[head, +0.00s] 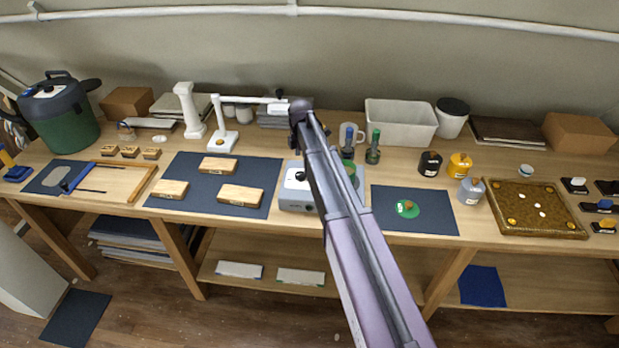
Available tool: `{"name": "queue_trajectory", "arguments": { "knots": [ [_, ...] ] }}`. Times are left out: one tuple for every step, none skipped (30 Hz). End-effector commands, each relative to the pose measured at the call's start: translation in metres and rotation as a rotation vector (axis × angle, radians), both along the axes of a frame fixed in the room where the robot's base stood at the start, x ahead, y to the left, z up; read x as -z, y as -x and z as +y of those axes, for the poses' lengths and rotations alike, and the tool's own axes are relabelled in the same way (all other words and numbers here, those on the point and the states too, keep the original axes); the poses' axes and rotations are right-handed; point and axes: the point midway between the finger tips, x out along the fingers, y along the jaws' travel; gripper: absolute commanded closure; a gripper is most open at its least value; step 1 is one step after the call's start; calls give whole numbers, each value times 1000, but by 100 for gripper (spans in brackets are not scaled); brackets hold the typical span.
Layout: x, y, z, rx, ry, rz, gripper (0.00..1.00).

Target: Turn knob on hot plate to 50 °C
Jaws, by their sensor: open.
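The hot plate (292,188) is a pale grey box near the front edge of the table, in the middle of the head view. My purple-grey arm (350,235) crosses in front of it and hides much of its top and front. A small dark round part (300,176) shows at the hot plate beside my arm; I cannot tell whether it is the knob. No scale or temperature mark can be read. My arm reaches up past the hot plate to a dark joint. My gripper is not visible; the arm hides what lies behind it.
A dark mat with wooden blocks (241,194) lies left of the hot plate. A dark mat with a green disc (407,209) lies right. A white stand (223,141) with a horizontal arm and two dark bottles (373,152) stand behind. A patterned tray (535,228) is farther right.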

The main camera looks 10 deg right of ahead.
Motion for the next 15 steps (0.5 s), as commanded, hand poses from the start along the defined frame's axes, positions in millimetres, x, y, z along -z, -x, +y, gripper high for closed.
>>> {"name": "queue_trajectory", "arguments": {
  "knots": [
    [8, 0, 0, 0, 0, 0, 11],
    [10, 0, 0, 0, 0, 0, 11],
    [13, 0, 0, 0, 0, 0, 11],
    [16, 0, 0, 0, 0, 0, 11],
    [18, 0, 0, 0, 0, 0, 11],
    [21, 0, 0, 0, 0, 0, 11],
    [23, 0, 0, 0, 0, 0, 11],
    [25, 0, 0, 0, 0, 0, 11],
    [28, 0, 0, 0, 0, 0, 11],
    [31, 0, 0, 0, 0, 0, 11],
    [33, 0, 0, 0, 0, 0, 11],
    [36, 0, 0, 0, 0, 0, 11],
    [38, 0, 0, 0, 0, 0, 11],
    [40, 0, 0, 0, 0, 0, 11],
    [44, 0, 0, 1, 0, 0, 11]
  ]
}}
